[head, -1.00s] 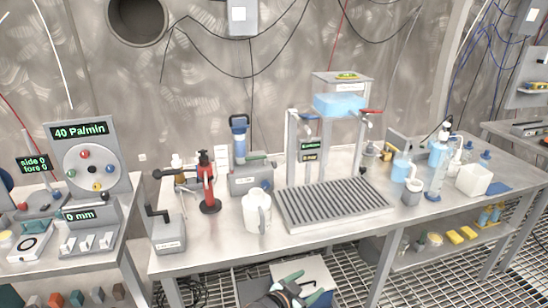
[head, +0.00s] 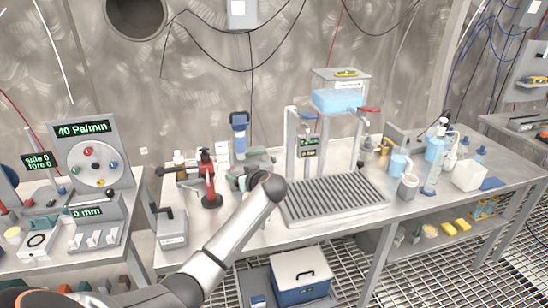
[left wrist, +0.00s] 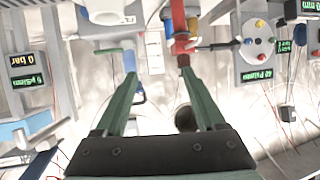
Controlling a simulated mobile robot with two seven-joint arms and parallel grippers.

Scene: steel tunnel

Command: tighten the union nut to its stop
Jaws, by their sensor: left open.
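I cannot pick out the union nut for certain in either view. On the bench (head: 190,258), a red stand (head: 209,186) with a dark top stands left of a blue-topped upright unit (head: 239,133). My left gripper (head: 250,166) reaches over the bench between the red stand and the slatted tray, and my arm hides part of what is there. In the left wrist view its green fingers (left wrist: 158,62) are spread apart with nothing between them. The red stand (left wrist: 180,18) shows beyond the right finger, apparently upside down. My right gripper is out of view.
A slatted tray (head: 335,200) and a clear tank of blue liquid (head: 338,100) stand to the right. A crank box (head: 172,232) is at the bench's front left. A side table bears a dial panel (head: 88,160) reading 40 Pa/min. A blue-and-white box (head: 301,275) stands below.

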